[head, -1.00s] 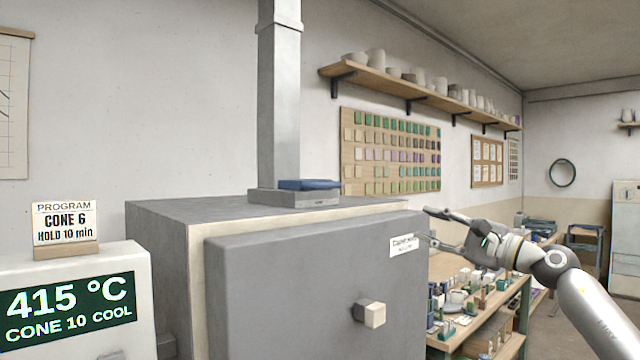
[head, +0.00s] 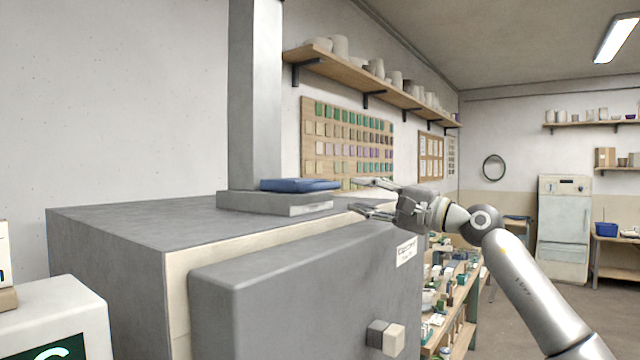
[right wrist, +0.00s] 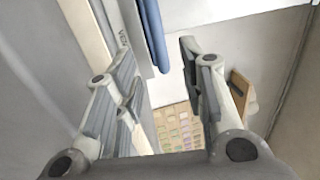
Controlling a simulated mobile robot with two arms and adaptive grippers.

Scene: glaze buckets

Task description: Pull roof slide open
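The roof slide is a flat blue piece (head: 300,185) on a grey block (head: 285,204) at the foot of the square flue on the kiln roof. My right gripper (head: 356,195) is open and empty just right of the slide, with its fingers pointing left towards it. In the right wrist view the blue slide (right wrist: 154,30) shows past the fingertips, nearer the left finger (right wrist: 120,85) than the right one (right wrist: 200,80). I see no finger closed on it. My left gripper is out of view.
The grey kiln roof (head: 130,220) is flat and bare left of the flue (head: 255,95). The kiln door (head: 300,290) with its knob stands below my right gripper. A bench with small wares (head: 450,280) is at right.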

